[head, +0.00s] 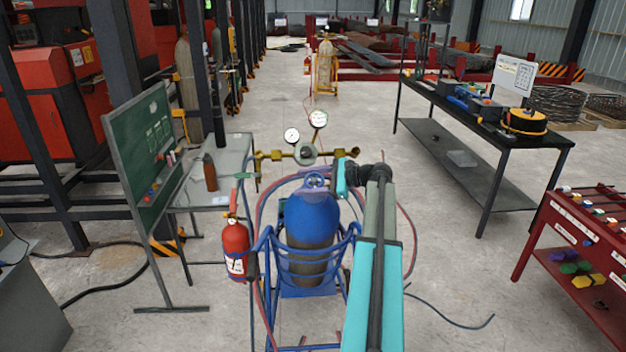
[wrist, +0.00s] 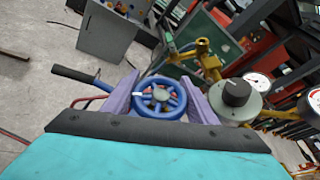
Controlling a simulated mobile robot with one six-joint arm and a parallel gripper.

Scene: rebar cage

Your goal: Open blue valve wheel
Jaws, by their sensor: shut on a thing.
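The blue valve wheel (wrist: 160,98) sits between the two purple fingers of my gripper (wrist: 160,100) in the wrist view. The fingers are shut on its rim from either side. A small white mark shows on the wheel's left part. In the head view, the blue-topped gas cylinder (head: 312,218) stands upright in a blue cart (head: 290,292). My gripper (head: 316,183) is at the cylinder's top, and the wheel is hard to make out there.
A brass regulator with a dark knob (wrist: 236,93) and round gauges (head: 318,119) is close beside my gripper. A red extinguisher (head: 235,248) hangs at the cart's left. A green board (head: 148,150) stands left, a black workbench (head: 470,120) right. Floor between is mostly clear.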

